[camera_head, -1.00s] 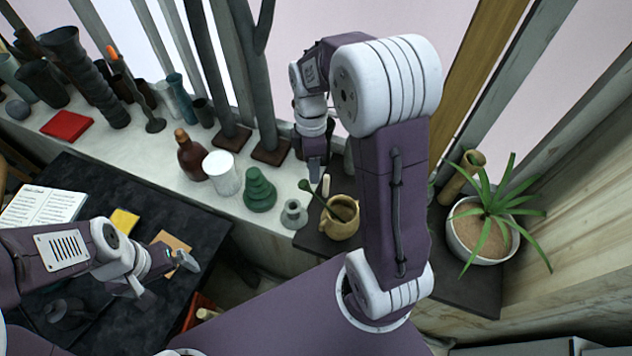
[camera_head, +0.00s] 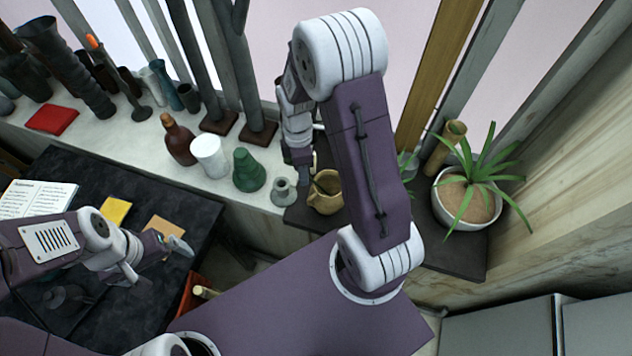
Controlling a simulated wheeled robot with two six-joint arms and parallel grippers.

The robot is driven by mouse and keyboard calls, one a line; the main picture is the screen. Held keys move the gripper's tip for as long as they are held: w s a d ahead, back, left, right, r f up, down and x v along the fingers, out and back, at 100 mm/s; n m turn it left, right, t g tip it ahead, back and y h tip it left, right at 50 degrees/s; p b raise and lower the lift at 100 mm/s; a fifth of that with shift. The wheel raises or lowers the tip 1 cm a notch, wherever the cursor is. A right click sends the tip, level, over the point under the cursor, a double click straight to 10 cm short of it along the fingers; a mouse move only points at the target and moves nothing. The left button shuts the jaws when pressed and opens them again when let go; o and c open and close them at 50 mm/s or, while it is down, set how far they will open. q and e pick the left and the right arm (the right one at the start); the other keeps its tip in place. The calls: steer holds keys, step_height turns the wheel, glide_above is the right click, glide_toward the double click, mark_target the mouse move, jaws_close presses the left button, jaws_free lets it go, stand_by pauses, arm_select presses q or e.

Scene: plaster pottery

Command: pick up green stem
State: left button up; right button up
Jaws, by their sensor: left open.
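The tan pot (camera_head: 326,194) stands on the dark shelf, right of the small grey vase. The dark green stem that leaned out of it earlier is not clearly visible now; my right gripper covers that spot. My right gripper (camera_head: 301,172) points down at the pot's left rim, and its jaws are too small and partly hidden to read. Whether it touches the stem cannot be told. My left gripper (camera_head: 158,257) is open and empty over the black table's right edge.
A green tiered vase (camera_head: 248,170), white cup (camera_head: 209,156), brown bottle (camera_head: 178,140) and small grey vase (camera_head: 284,192) stand left of my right gripper. A potted aloe (camera_head: 466,208) stands to the right. A red box (camera_head: 190,300) sits below the table edge.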

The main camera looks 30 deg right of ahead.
jaws_close()
stand_by(1.3)
